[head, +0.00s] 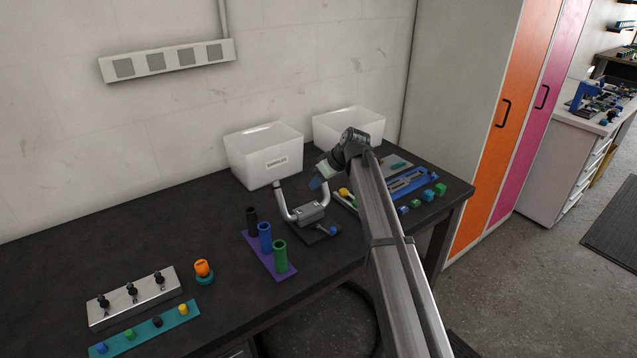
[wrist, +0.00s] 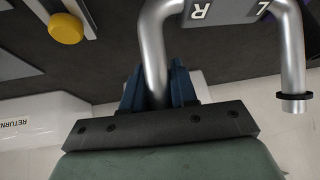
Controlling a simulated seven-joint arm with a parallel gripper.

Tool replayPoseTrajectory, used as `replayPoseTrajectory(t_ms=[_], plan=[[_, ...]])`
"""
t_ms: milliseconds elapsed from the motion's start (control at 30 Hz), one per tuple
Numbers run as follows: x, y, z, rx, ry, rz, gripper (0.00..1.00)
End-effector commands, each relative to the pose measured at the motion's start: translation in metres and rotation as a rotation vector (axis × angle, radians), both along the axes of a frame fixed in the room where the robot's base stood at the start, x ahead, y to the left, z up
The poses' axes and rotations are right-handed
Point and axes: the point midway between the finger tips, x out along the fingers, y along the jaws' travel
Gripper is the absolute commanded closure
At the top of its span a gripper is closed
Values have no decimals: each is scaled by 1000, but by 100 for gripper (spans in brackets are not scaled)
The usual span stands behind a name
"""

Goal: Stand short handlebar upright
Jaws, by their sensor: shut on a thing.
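The short handlebar (head: 286,208) is a silver U-shaped tube with a grey block (head: 312,211) at its middle. It is on the dark bench in the head view, with both tube ends pointing up. In the wrist view the handlebar (wrist: 152,45) shows the block marked R and L and a black ring on the far tube end. My gripper (head: 318,184) is at the right-hand tube in the head view. In the wrist view the blue fingers of my gripper (wrist: 157,90) are shut around one tube. Where the handlebar's underside rests is hard to tell.
A dark plate with a blue knob (head: 332,231) lies at the handlebar's foot. A purple strip with black, blue and green cups (head: 280,258) stands in front-left. Two white bins (head: 262,150) stand behind. Blue and green blocks (head: 428,195) lie right. The left bench has free room.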

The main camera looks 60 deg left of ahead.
Motion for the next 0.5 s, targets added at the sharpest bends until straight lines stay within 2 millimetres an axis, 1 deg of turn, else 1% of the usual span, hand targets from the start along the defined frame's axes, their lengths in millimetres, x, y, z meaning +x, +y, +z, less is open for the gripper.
replayPoseTrajectory(t_ms=[33,133,500], plan=[[-2,-3,6,51,-1,-1,100],[-2,-7,9,128,0,-1,100],[-1,-21,16,346,-2,-2,100]])
